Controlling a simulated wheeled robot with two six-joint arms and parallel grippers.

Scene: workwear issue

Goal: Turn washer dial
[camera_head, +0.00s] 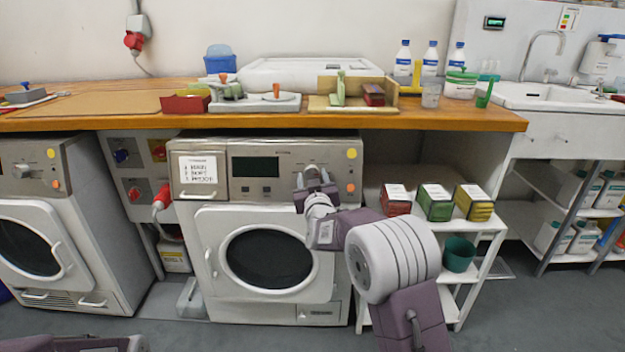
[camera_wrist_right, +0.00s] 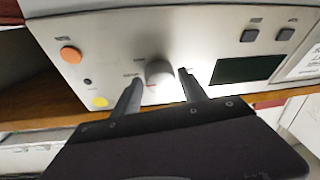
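The washer (camera_head: 232,191) stands under the wooden counter, with a dark display (camera_head: 254,167) and a round door. Its dial (camera_wrist_right: 158,73) is a grey knob on the control panel, seen upside down in the right wrist view. My right gripper (camera_head: 314,180) is in front of the panel, to the right of the display. In the wrist view the right gripper (camera_wrist_right: 159,76) is open, with one finger on each side of the dial and gaps between. Contact is not visible. In the head view the gripper largely covers the dial. My left gripper is not in view.
Beside the dial are an orange button (camera_wrist_right: 70,55) and a yellow one (camera_wrist_right: 100,102). The counter edge (camera_head: 440,118) overhangs above the panel. A white shelf (camera_head: 486,226) with several boxes stands right of the washer. Another machine (camera_head: 84,206) stands left.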

